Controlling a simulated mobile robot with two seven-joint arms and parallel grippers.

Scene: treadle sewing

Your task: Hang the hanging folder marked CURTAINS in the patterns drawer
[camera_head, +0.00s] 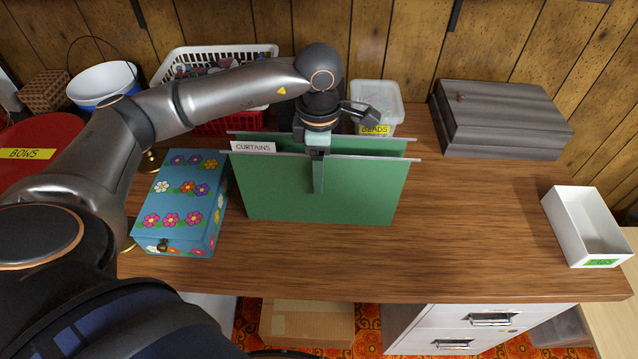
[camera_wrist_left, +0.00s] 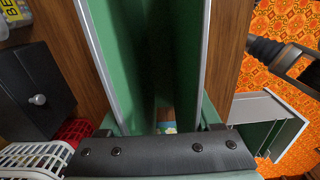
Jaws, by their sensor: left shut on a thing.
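The green hanging folder (camera_head: 270,195) marked CURTAINS on a white tab stands upright above the wooden desk top, its two metal rails at the top. My left gripper (camera_head: 317,175) is shut on it from above, at about the middle of its length. One finger lies down its front face; the far finger is hidden. In the left wrist view the folder's two green panels (camera_wrist_left: 113,60) stand apart with a gap between. An open drawer (camera_wrist_left: 262,107) with green folders in it shows at the right of that view; I cannot read any label on it.
A flowered blue box (camera_head: 183,203) stands left of the folder. Behind are a white basket (camera_head: 215,54) and a BEADS tub (camera_head: 378,98). A grey box (camera_head: 500,117) and white tray (camera_head: 585,228) are at right. The desk right of the folder is clear.

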